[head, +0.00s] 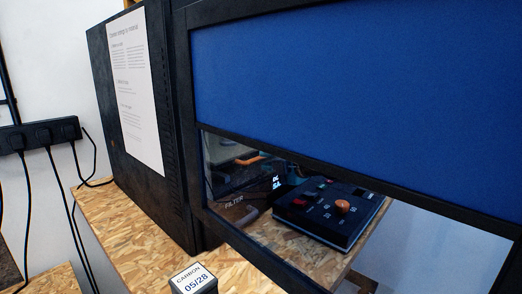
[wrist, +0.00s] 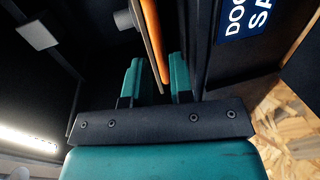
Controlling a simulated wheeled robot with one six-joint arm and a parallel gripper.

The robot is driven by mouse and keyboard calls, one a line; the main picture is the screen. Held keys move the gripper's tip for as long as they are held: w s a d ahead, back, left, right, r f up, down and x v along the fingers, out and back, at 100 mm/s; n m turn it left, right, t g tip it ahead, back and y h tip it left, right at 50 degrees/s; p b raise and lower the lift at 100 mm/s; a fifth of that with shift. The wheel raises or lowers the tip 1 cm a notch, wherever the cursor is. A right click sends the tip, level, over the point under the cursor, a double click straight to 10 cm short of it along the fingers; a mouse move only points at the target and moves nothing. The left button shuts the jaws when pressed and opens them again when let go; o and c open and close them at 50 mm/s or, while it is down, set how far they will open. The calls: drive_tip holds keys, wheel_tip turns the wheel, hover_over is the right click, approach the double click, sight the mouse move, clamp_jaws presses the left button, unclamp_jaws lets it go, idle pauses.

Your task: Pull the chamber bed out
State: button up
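In the wrist view my gripper (wrist: 155,82) shows two green fingers standing apart, with a gap between them. A thin orange bar (wrist: 152,35) runs down into that gap, closer to the right finger. I cannot tell whether either finger touches it. The bar may be part of the chamber bed, but the bed itself cannot be made out. In the head view a dark printer cabinet (head: 184,120) has a blue panel (head: 350,90) over a glassy lower window. A small orange piece (head: 247,160) shows in that window.
Dark walls close in around the gripper in the wrist view, with a lit strip (wrist: 28,138) at left and a blue label (wrist: 243,18) at right. A control box (head: 330,212) shows in the window. A carbon-labelled block (head: 194,279) stands on the chipboard surface (head: 130,235).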

drive_tip(key=shift+p+x, duration=0.35)
drive_tip(key=shift+x, duration=1.2)
drive_tip(key=shift+c, duration=0.2)
clamp_jaws()
